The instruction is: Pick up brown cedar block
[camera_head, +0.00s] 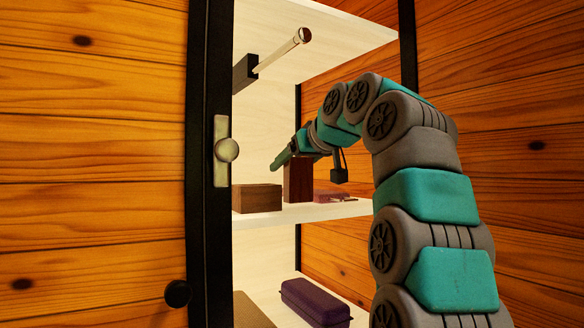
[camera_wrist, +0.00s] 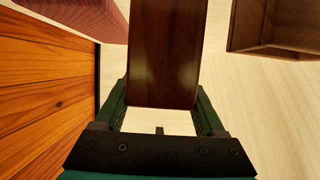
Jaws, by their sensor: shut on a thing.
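A dark reddish-brown block (camera_head: 299,181), which looks like the cedar block, stands upright at the middle shelf of the cabinet. In the wrist view the block (camera_wrist: 164,50) lies between the two green fingers of my gripper (camera_wrist: 163,96), one on each side. My gripper is shut on it. In the head view the gripper (camera_head: 297,157) is at the block's top, partly hidden by my arm. I cannot tell whether the block's base touches the shelf.
A lighter brown box (camera_head: 258,198) sits left of the block on the shelf (camera_head: 300,213); it also shows in the wrist view (camera_wrist: 279,48). A purplish-red item (camera_head: 328,195) lies to the right. A purple case (camera_head: 316,302) is below. A rod (camera_head: 284,52) juts out above.

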